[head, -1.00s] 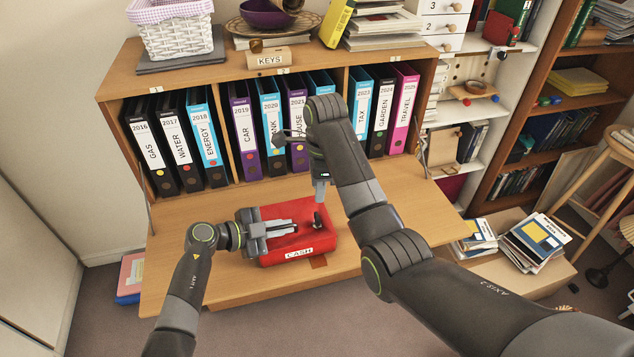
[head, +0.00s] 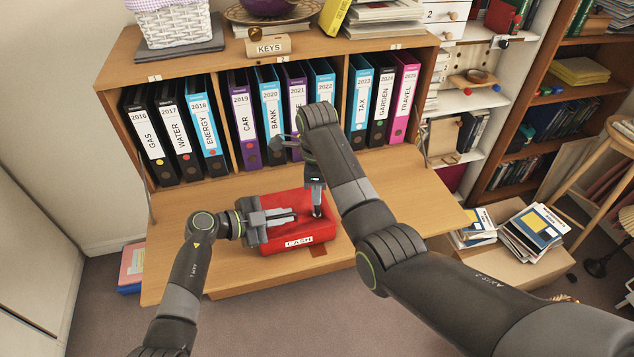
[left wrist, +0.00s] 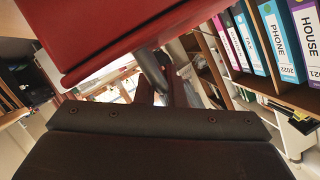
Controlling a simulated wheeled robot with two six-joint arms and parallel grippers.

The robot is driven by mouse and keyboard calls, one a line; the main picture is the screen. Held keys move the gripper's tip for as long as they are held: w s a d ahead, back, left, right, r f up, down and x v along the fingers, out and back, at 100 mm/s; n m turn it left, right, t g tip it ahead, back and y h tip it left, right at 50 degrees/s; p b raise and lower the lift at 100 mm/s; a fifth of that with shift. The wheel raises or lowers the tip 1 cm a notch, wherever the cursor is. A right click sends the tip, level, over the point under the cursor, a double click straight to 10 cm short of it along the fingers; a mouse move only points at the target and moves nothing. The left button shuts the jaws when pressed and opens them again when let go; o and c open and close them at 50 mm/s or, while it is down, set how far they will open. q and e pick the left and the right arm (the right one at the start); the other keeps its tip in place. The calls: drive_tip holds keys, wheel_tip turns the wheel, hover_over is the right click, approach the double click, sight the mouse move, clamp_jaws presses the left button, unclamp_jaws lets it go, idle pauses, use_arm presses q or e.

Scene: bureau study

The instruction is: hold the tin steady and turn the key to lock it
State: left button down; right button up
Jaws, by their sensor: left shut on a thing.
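The red cash tin (head: 325,231), labelled CASH, sits on the fold-down desk leaf. My left gripper (head: 279,217) comes in from the left and is shut on the tin, its fingers lying along the top. The tin's red side also fills the upper left of the left wrist view (left wrist: 110,25). My right gripper (head: 317,208) points down at the tin's top, towards its right side. Its tips are down at the small dark key, which they mostly hide. I cannot tell whether they are closed on it.
The wooden desk leaf (head: 400,213) is clear to the right of the tin. A row of binders (head: 240,120) stands in the bureau close behind. A KEYS block (head: 269,46) sits on the bureau top. Books and a box (head: 530,235) stand at right.

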sight(317, 211)
drive_tip(key=n, duration=0.5)
drive_tip(key=shift+n, duration=0.3)
drive_tip(key=n, duration=1)
drive_tip(key=shift+n, duration=0.4)
drive_tip(key=n, duration=0.5)
drive_tip(key=shift+n, duration=0.3)
drive_tip(key=shift+f, duration=0.2)
drive_tip(key=shift+f, duration=2.1)
